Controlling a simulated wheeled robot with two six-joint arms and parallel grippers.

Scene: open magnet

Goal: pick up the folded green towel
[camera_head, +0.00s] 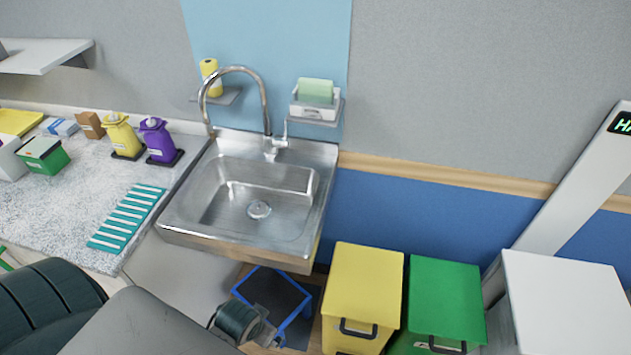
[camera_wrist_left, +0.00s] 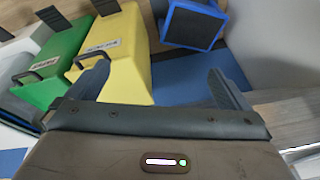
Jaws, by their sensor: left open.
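A light green folded item (camera_head: 315,90), which looks like the folded green towel, sits upright in a white holder on a small wall shelf right of the faucet. It does not show in the left wrist view. My left gripper (camera_wrist_left: 160,85) is open, with nothing between its fingers, and faces the floor area by the bins. In the head view the end of my left arm is low, below the sink's front edge and well away from the towel; its fingers are hard to make out there. My right gripper is in neither view.
A steel sink (camera_head: 258,190) with a tall faucet (camera_head: 266,100) lies between my left arm and the shelf. Yellow (camera_head: 365,285) and green (camera_head: 446,300) bins stand at right. A blue-framed dark box (camera_head: 272,295) is below the sink. Bottles (camera_head: 158,140) stand on the left counter.

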